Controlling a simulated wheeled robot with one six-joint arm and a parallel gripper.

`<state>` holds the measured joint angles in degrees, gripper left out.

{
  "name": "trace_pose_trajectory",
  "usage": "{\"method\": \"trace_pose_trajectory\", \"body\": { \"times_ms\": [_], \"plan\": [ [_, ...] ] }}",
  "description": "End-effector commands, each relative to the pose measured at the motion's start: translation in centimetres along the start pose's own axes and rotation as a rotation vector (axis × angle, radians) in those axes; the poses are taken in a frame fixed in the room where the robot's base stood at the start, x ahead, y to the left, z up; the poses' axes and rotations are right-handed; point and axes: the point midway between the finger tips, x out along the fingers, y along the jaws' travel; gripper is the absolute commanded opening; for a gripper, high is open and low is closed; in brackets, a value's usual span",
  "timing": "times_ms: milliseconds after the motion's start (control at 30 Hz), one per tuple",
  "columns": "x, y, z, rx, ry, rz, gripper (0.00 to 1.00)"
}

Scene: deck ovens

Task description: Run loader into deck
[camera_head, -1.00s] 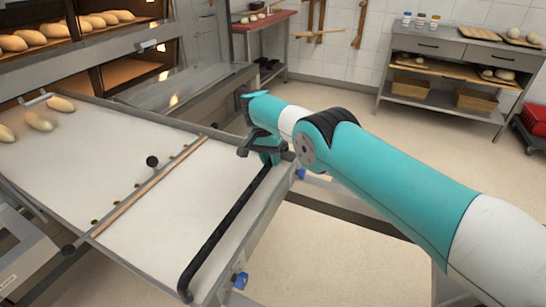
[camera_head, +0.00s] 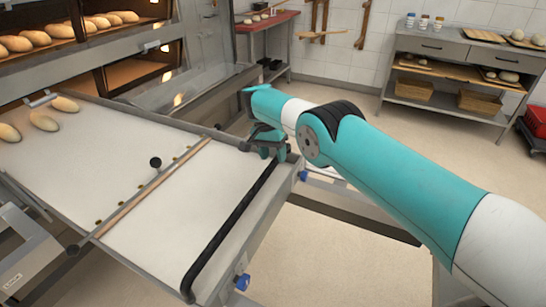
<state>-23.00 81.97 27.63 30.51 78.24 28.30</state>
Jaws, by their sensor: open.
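The loader (camera_head: 95,150) is a long, pale belt in a grey metal frame, reaching from the front up to the oven on the left. A wooden bar (camera_head: 150,188) with a black knob crosses it. Several loaves (camera_head: 44,121) lie at its far left end. A black handle bar (camera_head: 230,229) runs along its near right end. My gripper (camera_head: 262,146) is open at the far end of this bar; whether it touches the bar I cannot tell. The deck oven (camera_head: 150,70) has lit decks, with loaves inside the upper one.
A red-topped table (camera_head: 262,22) stands behind the oven. A grey shelf unit (camera_head: 450,65) with baskets and trays stands at the back right. A red crate (camera_head: 536,119) is at the right edge. Open floor (camera_head: 330,85) lies between them.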

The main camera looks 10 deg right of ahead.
Motion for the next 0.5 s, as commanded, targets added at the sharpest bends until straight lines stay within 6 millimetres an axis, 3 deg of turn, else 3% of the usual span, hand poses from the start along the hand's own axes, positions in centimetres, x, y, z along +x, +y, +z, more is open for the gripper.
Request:
{"method": "trace_pose_trajectory", "body": {
  "times_ms": [33, 500],
  "plan": [
    [-1.5, 0.3, 0.0, 0.0, 0.001, -0.001, 0.5],
    [-9.9, 1.9, 0.0, 0.001, 0.001, -0.001, 0.5]
  ]
}}
